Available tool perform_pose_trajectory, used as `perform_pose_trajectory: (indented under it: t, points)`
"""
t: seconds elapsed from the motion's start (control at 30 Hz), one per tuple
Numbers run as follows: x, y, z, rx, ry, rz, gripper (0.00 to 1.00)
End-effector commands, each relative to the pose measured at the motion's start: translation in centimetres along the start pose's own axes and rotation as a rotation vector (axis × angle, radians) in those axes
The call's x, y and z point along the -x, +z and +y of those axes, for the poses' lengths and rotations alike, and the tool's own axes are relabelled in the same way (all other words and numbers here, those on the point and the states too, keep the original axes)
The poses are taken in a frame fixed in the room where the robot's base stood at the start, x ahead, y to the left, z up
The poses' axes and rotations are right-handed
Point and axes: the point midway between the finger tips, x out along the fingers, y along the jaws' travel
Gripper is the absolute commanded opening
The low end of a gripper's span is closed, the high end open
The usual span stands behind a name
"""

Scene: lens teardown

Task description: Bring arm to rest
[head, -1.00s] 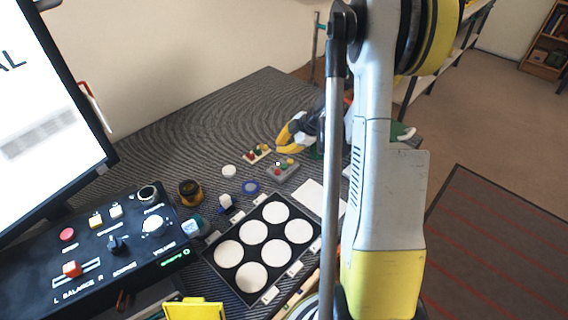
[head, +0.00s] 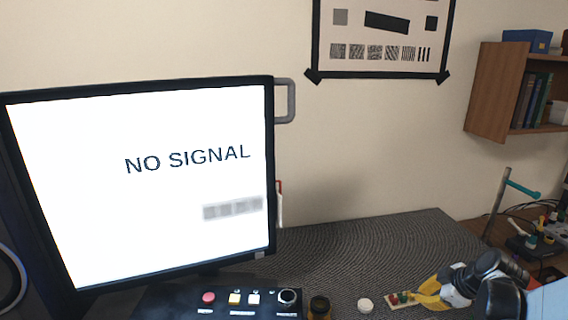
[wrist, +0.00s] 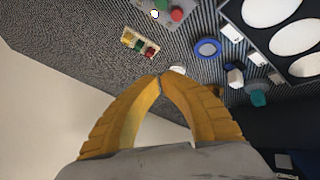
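My gripper (head: 428,291) shows at the lower right of the head view, with yellow fingers over the ridged dark mat (head: 330,262). In the wrist view my gripper (wrist: 160,77) has its two curved yellow fingers meeting at the tips, with nothing seen between them. It points over the mat, near a small white disc (wrist: 178,71) that lies beyond the tips. How high the tips are above the mat is hard to tell.
A monitor (head: 140,180) reading NO SIGNAL and a control box (head: 225,304) stand at left. A small board with coloured knobs (wrist: 139,42), a blue ring (wrist: 207,49) and a black tray with white discs (wrist: 241,14) lie nearby. A shelf (head: 490,90) hangs at right.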

Motion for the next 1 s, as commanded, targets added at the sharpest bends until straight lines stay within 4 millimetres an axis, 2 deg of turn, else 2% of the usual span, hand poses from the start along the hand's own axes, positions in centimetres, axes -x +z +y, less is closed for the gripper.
perform_pose_trajectory:
  t: [0.03,0.2,0.4,0.6,0.7,0.83,1.0]
  points:
    - [1.5,-2.3,-1.2,-0.043,-0.004,-0.012,0.00]
    - [6.2,-8.1,-5.6,-0.249,0.011,-0.062,0.00]
    - [11.3,-12.2,-11.9,-0.480,0.060,-0.091,0.00]
    - [15.1,-13.5,-17.9,-0.695,0.120,-0.078,0.00]
    - [16.2,-13.4,-20.1,-0.778,0.143,-0.062,0.00]
    - [16.9,-13.3,-21.6,-0.847,0.159,-0.045,0.00]
    - [17.1,-13.2,-22.1,-0.877,0.167,-0.037,0.00]
